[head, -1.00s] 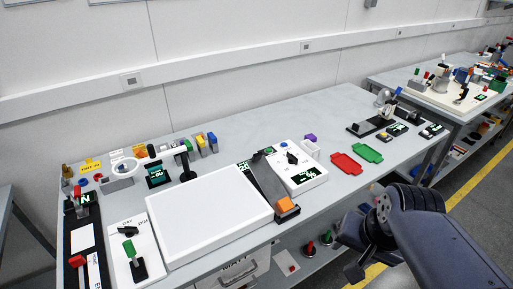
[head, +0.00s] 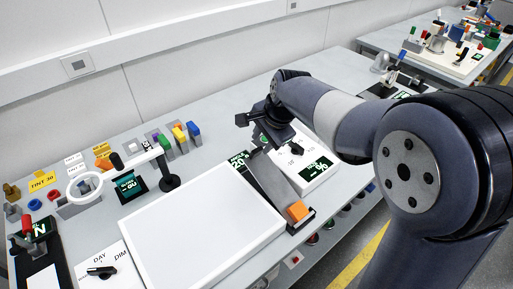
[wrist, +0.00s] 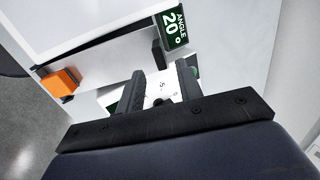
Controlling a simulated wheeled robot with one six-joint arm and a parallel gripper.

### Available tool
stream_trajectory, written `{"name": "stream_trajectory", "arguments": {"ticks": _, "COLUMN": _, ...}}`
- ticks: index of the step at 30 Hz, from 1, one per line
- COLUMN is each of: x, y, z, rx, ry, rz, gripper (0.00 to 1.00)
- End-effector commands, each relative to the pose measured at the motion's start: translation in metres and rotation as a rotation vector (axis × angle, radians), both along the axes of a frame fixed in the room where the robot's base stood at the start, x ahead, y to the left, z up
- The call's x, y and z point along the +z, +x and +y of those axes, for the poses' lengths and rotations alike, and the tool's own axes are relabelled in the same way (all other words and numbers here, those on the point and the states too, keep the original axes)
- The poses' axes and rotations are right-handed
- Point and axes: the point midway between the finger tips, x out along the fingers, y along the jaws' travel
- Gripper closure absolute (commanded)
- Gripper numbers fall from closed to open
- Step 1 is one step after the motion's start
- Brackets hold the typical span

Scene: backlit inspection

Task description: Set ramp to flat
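The ramp (head: 272,178) is a grey sloped strip beside the white panel, with an orange block (head: 297,210) at its near end. In the wrist view the ramp (wrist: 110,58) and orange block (wrist: 61,83) lie left of my fingers. A small display (wrist: 172,26) there reads ANGLE 20°. A white control box (head: 318,165) with a dark knob (head: 297,149) stands right of the ramp. My gripper (head: 262,122) is above the ramp's far end and the control box. In the wrist view its fingers (wrist: 160,88) are apart and empty, over white markings.
A large white panel (head: 205,228) lies left of the ramp. A ring-shaped lamp (head: 86,186), a black stand (head: 168,182) and several coloured blocks stand behind it. A DAY/DIM switch (head: 101,271) is at lower left. My arm hides the bench's right part.

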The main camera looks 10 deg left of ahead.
Motion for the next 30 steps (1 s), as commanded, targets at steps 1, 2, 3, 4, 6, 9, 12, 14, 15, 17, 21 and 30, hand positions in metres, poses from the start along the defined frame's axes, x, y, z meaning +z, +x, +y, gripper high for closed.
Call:
{"name": "stream_trajectory", "arguments": {"ticks": 1, "x": -0.011, "y": 0.002, "z": 0.003, "rx": 0.001, "ry": -0.003, "rz": 0.006, "gripper": 0.65}}
{"name": "stream_trajectory", "arguments": {"ticks": 2, "x": -0.016, "y": 0.003, "z": 0.005, "rx": 0.001, "ry": -0.002, "rz": 0.005, "gripper": 0.65}}
{"name": "stream_trajectory", "arguments": {"ticks": 3, "x": -0.023, "y": 0.005, "z": 0.007, "rx": 0.001, "ry": -0.002, "rz": 0.005, "gripper": 0.65}}
{"name": "stream_trajectory", "arguments": {"ticks": 4, "x": -0.028, "y": 0.007, "z": 0.008, "rx": 0.001, "ry": -0.002, "rz": 0.005, "gripper": 0.65}}
{"name": "stream_trajectory", "arguments": {"ticks": 6, "x": -0.038, "y": 0.010, "z": 0.011, "rx": 0.001, "ry": -0.003, "rz": 0.003, "gripper": 0.65}}
{"name": "stream_trajectory", "arguments": {"ticks": 9, "x": -0.048, "y": 0.013, "z": 0.014, "rx": 0.001, "ry": -0.002, "rz": 0.002, "gripper": 0.65}}
{"name": "stream_trajectory", "arguments": {"ticks": 12, "x": -0.055, "y": 0.015, "z": 0.017, "rx": 0.002, "ry": -0.003, "rz": 0.001, "gripper": 0.65}}
{"name": "stream_trajectory", "arguments": {"ticks": 14, "x": -0.058, "y": 0.016, "z": 0.017, "rx": 0.002, "ry": -0.001, "rz": 0.000, "gripper": 0.65}}
{"name": "stream_trajectory", "arguments": {"ticks": 15, "x": -0.058, "y": 0.016, "z": 0.018, "rx": 0.001, "ry": -0.002, "rz": -0.001, "gripper": 0.65}}
{"name": "stream_trajectory", "arguments": {"ticks": 17, "x": -0.059, "y": 0.016, "z": 0.018, "rx": 0.001, "ry": -0.001, "rz": -0.001, "gripper": 0.65}}
{"name": "stream_trajectory", "arguments": {"ticks": 21, "x": -0.059, "y": 0.016, "z": 0.018, "rx": 0.001, "ry": -0.001, "rz": -0.001, "gripper": 0.65}}
{"name": "stream_trajectory", "arguments": {"ticks": 30, "x": -0.059, "y": 0.016, "z": 0.018, "rx": 0.001, "ry": -0.001, "rz": -0.001, "gripper": 0.86}}
